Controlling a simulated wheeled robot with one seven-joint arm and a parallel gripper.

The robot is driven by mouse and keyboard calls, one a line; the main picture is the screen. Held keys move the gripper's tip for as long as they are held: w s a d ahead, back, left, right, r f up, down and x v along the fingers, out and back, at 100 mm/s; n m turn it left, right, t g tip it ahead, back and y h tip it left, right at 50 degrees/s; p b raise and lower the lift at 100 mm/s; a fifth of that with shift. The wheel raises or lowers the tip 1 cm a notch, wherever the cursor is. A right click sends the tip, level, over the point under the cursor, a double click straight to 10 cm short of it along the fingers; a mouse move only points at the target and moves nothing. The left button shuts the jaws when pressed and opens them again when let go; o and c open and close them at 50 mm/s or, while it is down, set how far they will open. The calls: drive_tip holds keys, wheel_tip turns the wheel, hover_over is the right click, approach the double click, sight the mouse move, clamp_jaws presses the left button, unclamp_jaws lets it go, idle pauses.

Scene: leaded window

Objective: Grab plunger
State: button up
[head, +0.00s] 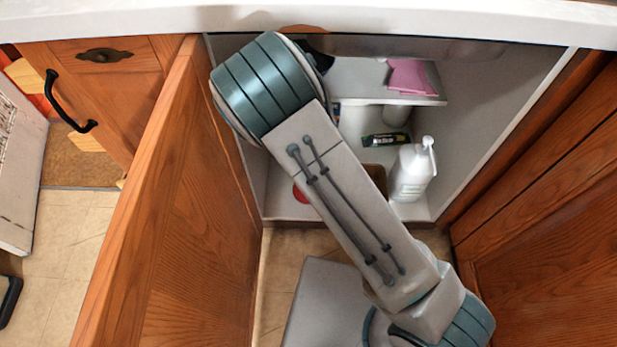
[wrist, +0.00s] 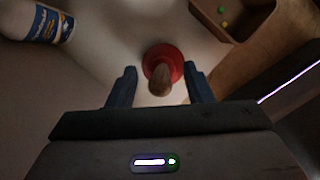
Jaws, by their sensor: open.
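The plunger (wrist: 174,56) has a red cup and a brown wooden handle seen nearly end-on in the wrist view. It stands on the pale cabinet floor. In the head view only a bit of its red cup (head: 299,193) shows at the left of my arm. My gripper (wrist: 160,76) is open and empty, one dark finger on each side of the plunger in the wrist view. The handle lies in line with the gap, but I cannot tell how deep it reaches between the fingers. In the head view my gripper is hidden behind my arm.
A white pump bottle (head: 411,174) stands at the cabinet's right. A labelled bottle (wrist: 38,20) and a brown open box (wrist: 232,18) flank the plunger. A shelf (head: 350,82) holds a pink cloth (head: 411,76). The open wooden door (head: 180,220) stands close left of my arm.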

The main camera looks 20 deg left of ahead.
clamp_jaws()
drive_tip(key=shift+r, duration=0.2)
